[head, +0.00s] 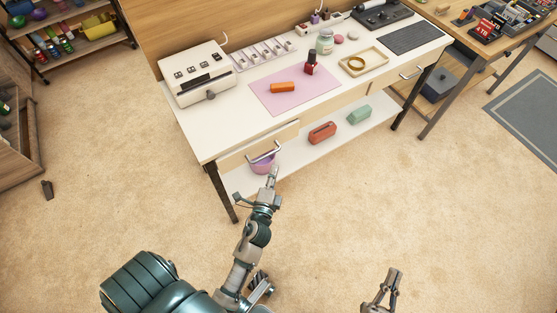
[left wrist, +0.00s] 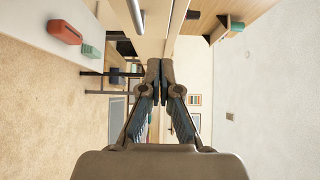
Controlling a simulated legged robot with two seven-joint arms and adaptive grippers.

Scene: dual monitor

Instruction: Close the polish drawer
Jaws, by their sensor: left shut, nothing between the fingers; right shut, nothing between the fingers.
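The white desk (head: 230,120) has a pale drawer front (head: 238,157) under its left end, with a grey bar handle (head: 264,153). No label shows which one is the polish drawer. My left gripper (head: 273,171) is shut and empty, just in front of and below the left handle. Its closed fingers show in the left wrist view (left wrist: 160,70). My right gripper (head: 392,274) is shut and empty over the floor.
A lower shelf (head: 290,155) under the desk holds a purple bowl (head: 262,165), a red case (head: 322,132) and a green case (head: 359,114). A red polish bottle (head: 311,65) stands on the desktop. The carpet in front is clear.

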